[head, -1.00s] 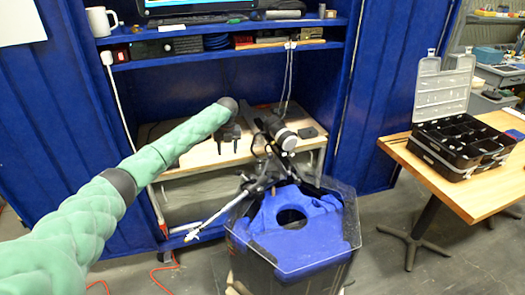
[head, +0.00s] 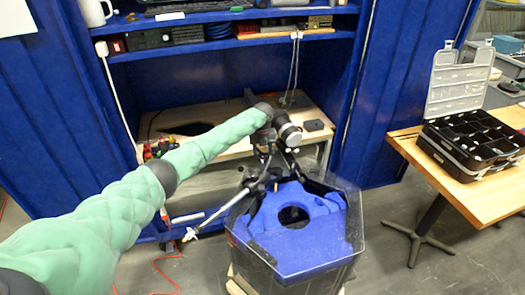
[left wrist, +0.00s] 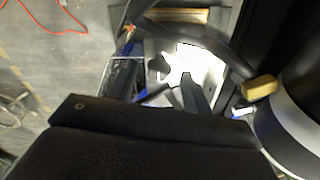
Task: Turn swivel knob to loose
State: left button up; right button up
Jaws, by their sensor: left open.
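The thruster, a black cylinder with a white band (head: 288,133), sits on a dark frame over the tank (head: 348,225), which has a blue top. In the head view my left gripper (head: 262,140) is dark, partly hidden by my arm's end, and just left of the thruster. In the left wrist view the open fingers (left wrist: 174,75) show against a bright patch, with nothing seen between them. The white-banded cylinder (left wrist: 290,118) is at the right there, beside a small yellow piece (left wrist: 260,88). I cannot tell clearly which part is the swivel knob. My right gripper is out of view.
A wooden workbench (head: 225,150) stands behind the tank inside a blue cabinet (head: 60,110). A thin rod with a white propeller-like tip (head: 190,235) sticks out left of the tank. A table at the right holds a black organizer case (head: 470,145). Red cable lies on the floor.

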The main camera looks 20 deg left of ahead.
pick_arm(q)
jog(key=shift+s+f, duration=0.15)
jog(key=shift+f, duration=0.35)
jog(key=c, duration=1)
